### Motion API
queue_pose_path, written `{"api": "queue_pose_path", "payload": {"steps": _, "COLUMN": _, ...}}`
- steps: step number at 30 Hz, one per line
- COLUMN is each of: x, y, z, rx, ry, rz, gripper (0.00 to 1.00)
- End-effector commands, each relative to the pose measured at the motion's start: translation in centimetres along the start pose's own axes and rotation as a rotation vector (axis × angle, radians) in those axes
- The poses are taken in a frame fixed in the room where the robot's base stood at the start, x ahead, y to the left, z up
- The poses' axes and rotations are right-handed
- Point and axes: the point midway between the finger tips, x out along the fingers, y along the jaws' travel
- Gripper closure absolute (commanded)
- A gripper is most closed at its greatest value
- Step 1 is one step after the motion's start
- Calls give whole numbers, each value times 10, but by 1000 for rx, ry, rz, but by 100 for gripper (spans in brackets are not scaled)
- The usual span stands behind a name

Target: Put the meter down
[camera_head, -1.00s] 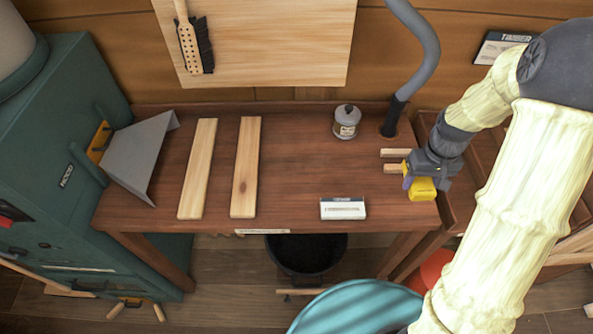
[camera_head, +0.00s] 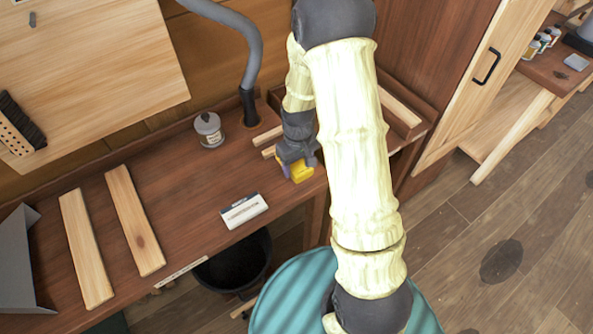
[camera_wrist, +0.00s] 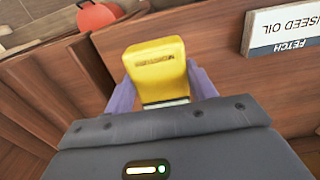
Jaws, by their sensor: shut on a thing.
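The meter is a yellow block (camera_head: 301,172) with a dark slot, held at the right end of the wooden bench (camera_head: 190,190). In the wrist view the meter (camera_wrist: 157,68) sits between the purple fingers of my gripper (camera_wrist: 160,92), which is shut on it. In the head view my gripper (camera_head: 298,166) is near the bench's front right edge. I cannot tell whether the meter touches the bench top. My arm hides part of the bench's right end.
Two light planks (camera_head: 136,220) lie on the bench's left. A black bucket (camera_head: 236,265) is below. The middle of the bench is clear.

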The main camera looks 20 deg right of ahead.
Motion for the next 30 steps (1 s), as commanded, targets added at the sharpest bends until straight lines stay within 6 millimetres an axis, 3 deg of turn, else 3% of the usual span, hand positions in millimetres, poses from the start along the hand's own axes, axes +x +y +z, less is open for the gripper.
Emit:
{"api": "queue_pose_path", "payload": {"steps": 8, "x": 2, "y": 0, "z": 0, "rx": 0, "ry": 1, "rz": 0, "gripper": 71}}
{"api": "queue_pose_path", "payload": {"steps": 18, "x": 40, "y": 0, "z": 0, "rx": 0, "ry": 1, "rz": 0, "gripper": 71}}
{"api": "queue_pose_path", "payload": {"steps": 30, "x": 45, "y": 0, "z": 0, "rx": 0, "ry": 2, "rz": 1, "gripper": 71}}
